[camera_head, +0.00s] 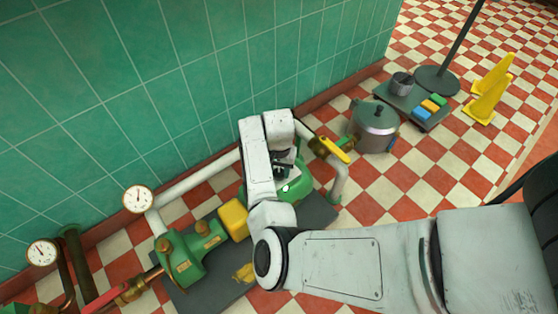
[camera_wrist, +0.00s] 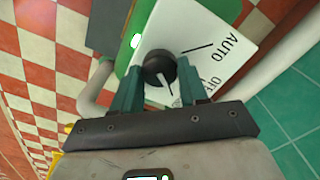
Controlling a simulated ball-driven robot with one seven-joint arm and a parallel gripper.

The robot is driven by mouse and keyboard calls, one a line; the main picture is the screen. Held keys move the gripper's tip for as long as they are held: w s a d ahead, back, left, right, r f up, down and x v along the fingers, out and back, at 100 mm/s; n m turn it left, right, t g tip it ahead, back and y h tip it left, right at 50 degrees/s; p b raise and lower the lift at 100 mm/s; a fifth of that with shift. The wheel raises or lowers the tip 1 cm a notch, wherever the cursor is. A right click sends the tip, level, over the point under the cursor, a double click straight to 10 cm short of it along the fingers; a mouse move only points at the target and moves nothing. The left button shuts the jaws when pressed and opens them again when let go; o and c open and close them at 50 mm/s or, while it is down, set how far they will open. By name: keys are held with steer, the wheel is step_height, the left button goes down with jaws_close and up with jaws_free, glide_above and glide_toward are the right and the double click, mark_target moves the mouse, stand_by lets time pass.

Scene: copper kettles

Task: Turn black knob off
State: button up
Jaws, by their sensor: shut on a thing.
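The black knob (camera_wrist: 159,66) sits on a white label plate (camera_wrist: 205,38) on a green housing. The plate reads "AUTO", and "OFF" is partly hidden by a finger. A white line on the knob points toward the bottom of the wrist view, between the fingers. My gripper (camera_wrist: 158,80) has its two dark green fingers on either side of the knob and is shut on it. In the head view my gripper (camera_head: 286,160) reaches down over the green housing (camera_head: 298,188), and the knob cannot be made out there.
A green pump (camera_head: 190,257) with gauges and pipes stands left. A pipe with a yellow valve handle (camera_head: 334,149) rises just right of the housing. A metal pot (camera_head: 374,125) stands beyond it. A green tiled wall (camera_head: 170,80) is behind.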

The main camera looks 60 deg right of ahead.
steer(key=shift+s+r+n+p, duration=0.1)
steer(key=shift+r+n+p, duration=0.25)
steer(key=shift+p, duration=0.55)
steer(key=shift+f+n+p, duration=0.2)
steer(key=shift+n+p, duration=0.55)
steer(key=shift+p, duration=0.5)
steer(key=shift+n+p, duration=0.6)
steer(key=shift+n, duration=0.1)
steer(key=shift+f+n+p, duration=0.1)
steer(key=shift+n+p, duration=0.85)
steer(key=shift+n, duration=0.85)
steer(key=o, duration=1.1)
steer(key=shift+c, duration=0.2)
